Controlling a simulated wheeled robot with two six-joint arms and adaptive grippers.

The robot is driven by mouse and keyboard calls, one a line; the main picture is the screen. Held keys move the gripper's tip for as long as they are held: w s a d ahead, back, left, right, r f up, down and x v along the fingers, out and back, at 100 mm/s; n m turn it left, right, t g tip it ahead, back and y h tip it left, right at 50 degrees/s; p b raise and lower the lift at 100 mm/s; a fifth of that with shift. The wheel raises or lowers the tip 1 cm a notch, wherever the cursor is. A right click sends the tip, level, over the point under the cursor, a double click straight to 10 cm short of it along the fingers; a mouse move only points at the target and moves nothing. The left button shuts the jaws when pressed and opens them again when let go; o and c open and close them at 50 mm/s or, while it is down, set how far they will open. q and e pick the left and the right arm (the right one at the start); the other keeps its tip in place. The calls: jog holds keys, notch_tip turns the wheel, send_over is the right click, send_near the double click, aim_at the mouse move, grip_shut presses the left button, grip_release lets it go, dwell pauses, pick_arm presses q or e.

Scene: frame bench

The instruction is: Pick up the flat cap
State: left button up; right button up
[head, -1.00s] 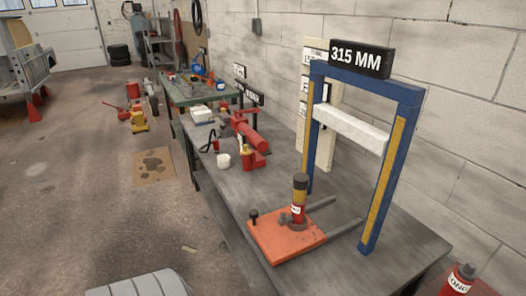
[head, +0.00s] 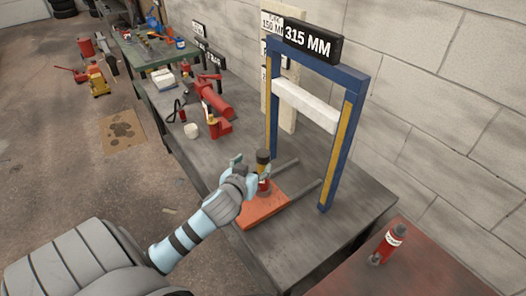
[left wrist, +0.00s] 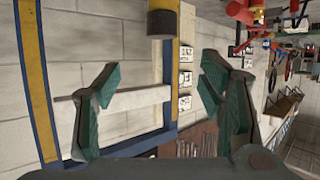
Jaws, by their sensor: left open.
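A dark cap (head: 263,155), which I take as the flat cap, sits on top of a yellow and red bottle jack (head: 266,186). The jack stands on an orange base plate (head: 262,212) in front of the blue frame. My left gripper (head: 251,166) is beside the cap, on its left, and hides part of the jack. In the left wrist view the cap (left wrist: 162,23) shows at the top edge, below a yellow band. My open, empty fingers (left wrist: 155,88) spread to either side of it in that view. My right gripper is not in view.
The blue frame (head: 338,140) with a white crossbar (head: 305,105) stands just behind and right of the jack. Two grey bars reach from the base plate towards it. A red bottle (head: 388,244) stands on the red surface at right.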

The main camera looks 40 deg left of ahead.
aim_at(261, 158)
pick_arm(q)
jog(key=x, duration=0.4)
jog(key=f+b+x, duration=0.1)
jog(key=x, duration=0.7)
jog(key=shift+s+f, duration=0.25)
jog(key=shift+s, duration=0.05)
jog(key=c, duration=1.4)
